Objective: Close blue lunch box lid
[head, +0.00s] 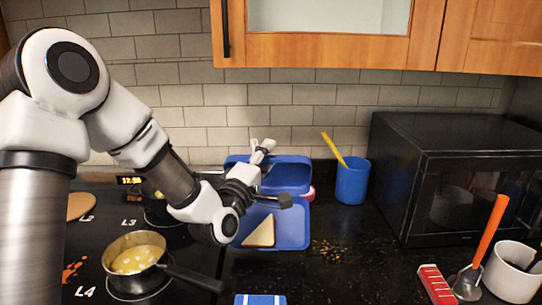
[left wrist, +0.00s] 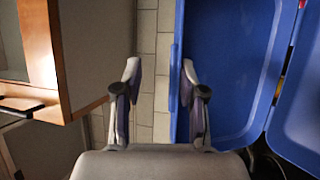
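The blue lunch box stands open on the dark counter in the head view. Its lid (head: 290,175) is raised at the back, near the tiled wall, and its base (head: 292,232) lies in front. A sandwich half (head: 260,232) lies in the base. My left gripper (head: 261,147) is at the lid's upper left edge and hides part of the lid. In the left wrist view its fingers (left wrist: 158,82) are apart with nothing gripped. The lid (left wrist: 228,65) is at the right there, its edge just inside the right finger; contact cannot be told. My right gripper is not in view.
A blue cup (head: 351,182) with a yellow utensil stands right of the box, then a black microwave (head: 440,170). A pot (head: 134,255) sits on the stove at left. A wooden cabinet (head: 325,48) hangs above. Counter in front of the microwave has crumbs.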

